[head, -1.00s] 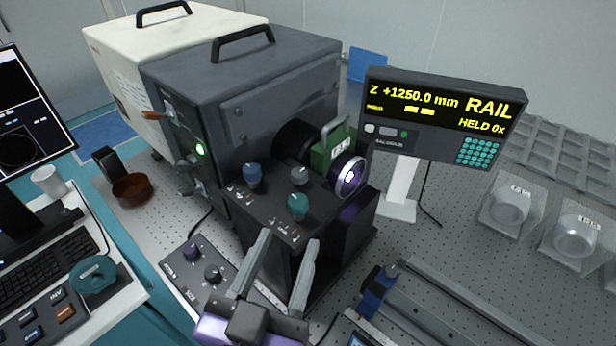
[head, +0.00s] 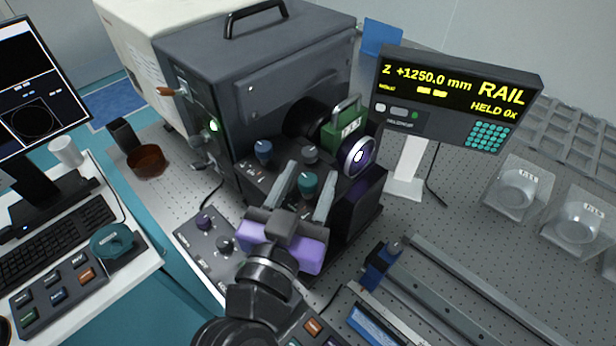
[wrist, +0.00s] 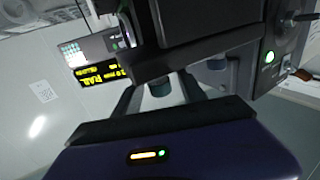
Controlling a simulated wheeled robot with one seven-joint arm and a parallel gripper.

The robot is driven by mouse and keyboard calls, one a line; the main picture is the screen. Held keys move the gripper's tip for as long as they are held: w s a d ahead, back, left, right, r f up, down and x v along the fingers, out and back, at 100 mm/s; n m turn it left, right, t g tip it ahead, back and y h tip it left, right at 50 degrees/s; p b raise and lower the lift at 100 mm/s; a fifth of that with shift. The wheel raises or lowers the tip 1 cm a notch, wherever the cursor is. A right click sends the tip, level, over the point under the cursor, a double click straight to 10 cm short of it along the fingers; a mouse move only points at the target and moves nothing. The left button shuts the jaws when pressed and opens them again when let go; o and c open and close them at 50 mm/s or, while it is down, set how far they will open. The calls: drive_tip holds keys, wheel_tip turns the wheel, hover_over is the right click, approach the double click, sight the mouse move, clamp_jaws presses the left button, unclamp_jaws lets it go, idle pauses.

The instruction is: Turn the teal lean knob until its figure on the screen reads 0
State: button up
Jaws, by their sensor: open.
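The teal knob (head: 308,184) stands on the dark instrument's sloping front panel, with a blue knob (head: 264,150) and a grey knob (head: 310,154) near it. My gripper (head: 306,190) is open, its two grey fingers on either side of the teal knob in the head view. I cannot tell if they touch it. In the wrist view the teal knob (wrist: 160,86) shows beyond the purple gripper body, between the fingers. The display screen (head: 455,88) reads Z +1250.0 mm, RAIL, HELD 0x. A monitor (head: 36,95) at left shows a dark circle; its small text is unreadable.
A control box (head: 212,235) with two knobs lies at lower left. A rail (head: 470,290) and clear containers (head: 518,190) are at right.

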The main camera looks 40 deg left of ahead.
clamp_jaws()
drive_tip(key=shift+f+h+b, duration=0.15)
drive_tip(key=shift+h+b, duration=0.15)
drive_tip(key=shift+b, duration=0.45)
drive_tip(key=shift+f+m+t+h+b, duration=0.1)
drive_tip(key=shift+m+t+h+b, duration=0.2)
drive_tip(key=shift+m+h+b, duration=0.7)
drive_tip(key=m+h+b, duration=0.1)
drive_tip(key=h+b, duration=0.1)
drive_tip(key=b, duration=0.2)
drive_tip(key=shift+f+t+b, duration=0.1)
drive_tip(key=shift+t+b, duration=0.2)
drive_tip(key=m+h+b, duration=0.2)
drive_tip(key=h+b, duration=0.2)
drive_tip(key=shift+m, duration=0.4)
drive_tip(key=shift+r+m+h+b, duration=0.3)
drive_tip(key=shift+m+h+b, duration=0.55)
drive_tip(key=shift+h, duration=0.55)
drive_tip(key=shift+g, duration=0.4)
